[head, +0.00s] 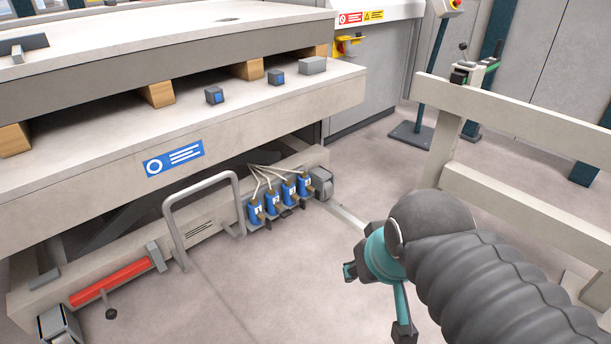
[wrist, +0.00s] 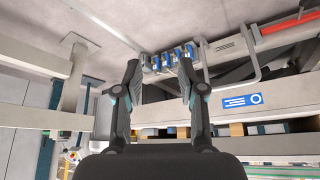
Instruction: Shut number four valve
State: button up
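A row of small blue valves with brass-coloured tops sits low on the lift table's base, with thin pale pipes fanning out behind. Their white numbers are too small to read surely. The rightmost valve (head: 304,183), by its place in the row number four, is beside a grey block. The wrist view is turned over, and there the leftmost valve (wrist: 156,62) seems to be the same one. My gripper (head: 377,302) is open and empty, to the right of and nearer than the row. In the wrist view my gripper's fingers (wrist: 160,76) stand apart with the valves beyond.
A grey tubular guard (head: 205,185) stands left of the valves. A red cylinder (head: 112,281) lies further left. The lift table's upper deck (head: 230,125) overhangs the row. A beige rail (head: 530,122) stands at the right. The floor between my gripper and the valves looks clear.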

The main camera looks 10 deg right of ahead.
aim_at(316, 192)
jog(key=z, duration=0.3)
jog(key=i, duration=1.45)
jog(key=z, duration=0.35)
